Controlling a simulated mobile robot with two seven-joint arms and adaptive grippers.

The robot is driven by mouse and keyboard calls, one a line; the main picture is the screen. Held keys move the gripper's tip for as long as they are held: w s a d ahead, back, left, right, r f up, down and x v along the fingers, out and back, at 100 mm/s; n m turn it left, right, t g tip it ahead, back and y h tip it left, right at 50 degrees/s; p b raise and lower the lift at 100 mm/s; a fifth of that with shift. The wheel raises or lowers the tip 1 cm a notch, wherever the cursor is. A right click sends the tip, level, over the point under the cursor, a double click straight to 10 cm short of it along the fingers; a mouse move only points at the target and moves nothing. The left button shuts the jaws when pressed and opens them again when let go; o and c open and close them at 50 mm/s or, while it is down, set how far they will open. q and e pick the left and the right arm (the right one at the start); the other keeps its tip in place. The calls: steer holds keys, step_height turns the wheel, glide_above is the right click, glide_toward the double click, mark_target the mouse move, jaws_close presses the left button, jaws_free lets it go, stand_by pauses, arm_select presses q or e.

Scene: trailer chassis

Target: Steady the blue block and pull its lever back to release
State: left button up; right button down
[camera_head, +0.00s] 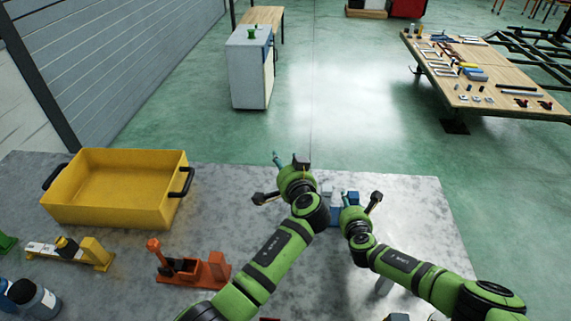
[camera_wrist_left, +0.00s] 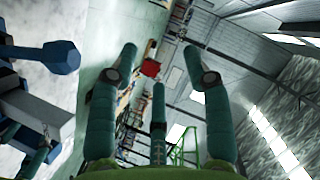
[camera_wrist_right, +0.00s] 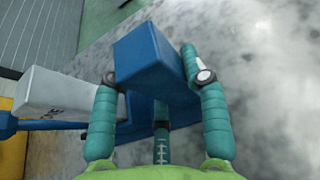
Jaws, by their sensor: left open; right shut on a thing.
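The blue block (camera_wrist_right: 150,58) sits between the fingers of my right gripper (camera_wrist_right: 148,68), which is shut on it. In the head view the block (camera_head: 341,212) is largely hidden behind my right gripper (camera_head: 347,198). A blue lever with a knob (camera_wrist_left: 58,57) shows at the left of the left wrist view. Its rod (camera_wrist_right: 30,124) also shows at the left of the right wrist view, beside a pale grey body (camera_wrist_right: 65,95). My left gripper (camera_wrist_left: 160,62) is open and empty, apart from the lever. In the head view it (camera_head: 277,165) is left of the block.
A yellow bin (camera_head: 115,195) stands at the table's back left. A yellow-and-white device (camera_head: 75,250) and an orange device (camera_head: 187,266) lie in front of it. The grey tabletop (camera_head: 420,205) is clear at the right.

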arm_select(q)
steer(key=shift+a+f, duration=0.15)
steer(key=shift+a, duration=0.05)
steer(key=c, duration=0.7)
steer(key=a+f+n+g, duration=0.1)
steer(key=a+f+n, duration=0.1)
steer(key=s+a+f+n+g, duration=0.1)
steer(key=a+f+g, duration=0.1)
steer(key=a+f+n+g+h, duration=0.1)
steer(key=a+f+n, duration=0.1)
steer(key=a, duration=0.1)
steer(key=shift+s+f+n+g, duration=0.3)
steer(key=shift+f, duration=0.1)
jaws_close()
steer(key=s+a+f+n+g+h, duration=0.3)
steer(key=n, duration=0.1)
steer(key=s+a+r+n+h, duration=0.2)
steer(key=s+r+n+h, duration=0.25)
steer(key=r+h, duration=0.35)
steer(key=d+r+x, duration=0.2)
steer(key=x, duration=1.1)
steer(key=shift+w+g+h, duration=0.3)
steer(key=shift+h, duration=0.1)
